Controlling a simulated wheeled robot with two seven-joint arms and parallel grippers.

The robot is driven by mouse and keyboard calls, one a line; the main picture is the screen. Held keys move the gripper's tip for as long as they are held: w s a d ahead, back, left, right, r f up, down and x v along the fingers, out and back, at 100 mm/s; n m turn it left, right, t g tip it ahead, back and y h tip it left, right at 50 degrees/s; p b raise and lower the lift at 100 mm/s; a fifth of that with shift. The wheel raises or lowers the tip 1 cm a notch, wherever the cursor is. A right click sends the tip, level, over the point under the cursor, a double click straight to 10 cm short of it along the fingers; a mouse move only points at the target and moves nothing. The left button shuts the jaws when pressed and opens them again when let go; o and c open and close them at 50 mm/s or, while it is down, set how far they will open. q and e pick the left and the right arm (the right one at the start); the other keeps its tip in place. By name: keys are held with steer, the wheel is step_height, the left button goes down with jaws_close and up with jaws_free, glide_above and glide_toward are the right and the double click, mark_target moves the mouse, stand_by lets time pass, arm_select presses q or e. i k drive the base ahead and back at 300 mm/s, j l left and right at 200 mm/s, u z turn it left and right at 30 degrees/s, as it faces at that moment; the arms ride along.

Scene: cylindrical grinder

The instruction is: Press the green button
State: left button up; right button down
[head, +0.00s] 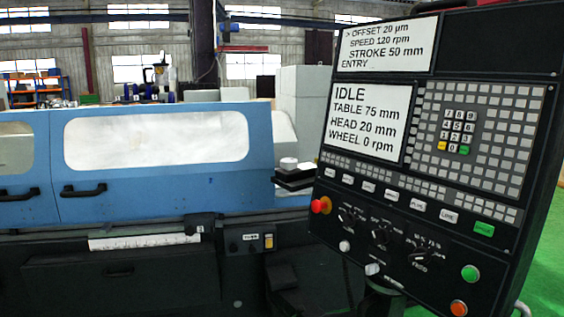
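The round green button (470,273) is at the lower right of the tilted black control panel (300,235). Nothing covers it. A green rectangular key (483,229) sits higher on the panel, at the right end of a row of labelled keys. A small green key (464,149) is at the bottom right of the number pad. The lower screen (366,119) reads IDLE, TABLE 75 mm, HEAD 20 mm, WHEEL 0 rpm. The upper screen (388,45) shows OFFSET, SPEED and STROKE lines. Neither of my grippers is in view.
An orange button (458,308) is just below the green one. A red mushroom knob (321,205) sticks out at the panel's left edge. Several dials and switches lie between them. The blue grinder cover (155,185) fills the left. Green floor shows at the far right.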

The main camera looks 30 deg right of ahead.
mark_target(470, 274)
steer(key=z, duration=1.6)
